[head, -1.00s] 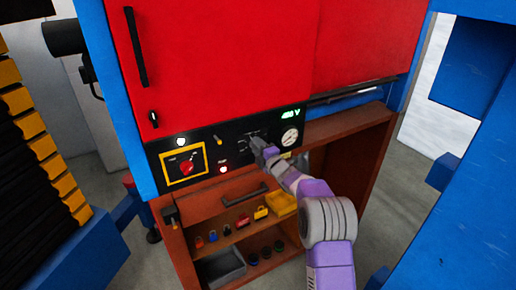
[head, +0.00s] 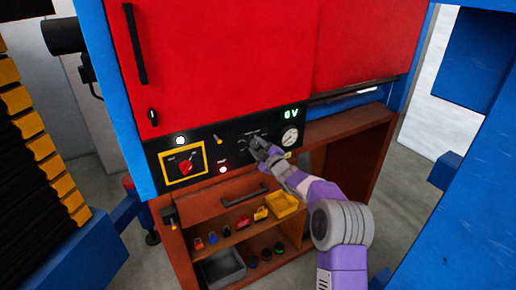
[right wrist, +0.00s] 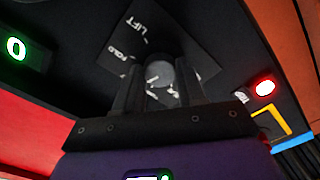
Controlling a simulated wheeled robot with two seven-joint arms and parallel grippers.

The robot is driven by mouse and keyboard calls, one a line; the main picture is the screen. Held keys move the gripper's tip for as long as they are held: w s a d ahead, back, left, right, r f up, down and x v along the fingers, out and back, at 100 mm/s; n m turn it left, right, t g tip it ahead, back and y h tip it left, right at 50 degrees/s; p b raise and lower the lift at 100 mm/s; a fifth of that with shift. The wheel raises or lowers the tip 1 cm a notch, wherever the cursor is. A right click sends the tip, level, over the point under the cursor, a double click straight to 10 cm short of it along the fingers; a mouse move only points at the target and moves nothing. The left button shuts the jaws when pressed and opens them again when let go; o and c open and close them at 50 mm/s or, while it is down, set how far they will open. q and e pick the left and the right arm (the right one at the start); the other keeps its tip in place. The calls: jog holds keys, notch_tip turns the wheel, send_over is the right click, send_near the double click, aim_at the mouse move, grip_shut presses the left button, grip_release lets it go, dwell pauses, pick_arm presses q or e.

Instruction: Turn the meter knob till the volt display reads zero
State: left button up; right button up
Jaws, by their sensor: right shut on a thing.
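The black control panel (head: 232,137) runs across the cabinet below the red doors. Its green volt display (head: 291,114) reads 0 V in the head view, and its 0 also shows in the right wrist view (right wrist: 15,48). My right gripper (head: 257,147) is at the panel, left of the round gauge, its fingers tilted. In the right wrist view my right gripper (right wrist: 160,88) is shut on a round grey meter knob (right wrist: 159,73), one finger on each side. The knob sits on a dark plate with white lettering. My left gripper is not in view.
A red switch on a yellow plate (head: 183,164), a small lever (head: 217,139), lit lamps and a white round gauge (head: 290,137) share the panel.

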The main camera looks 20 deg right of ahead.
jog(key=shift+m, duration=0.7)
jog(key=o, duration=1)
jog(key=shift+o, duration=0.2)
jog(key=s+b, duration=0.1)
jog(key=s, duration=0.6)
jog(key=shift+s+d, duration=0.3)
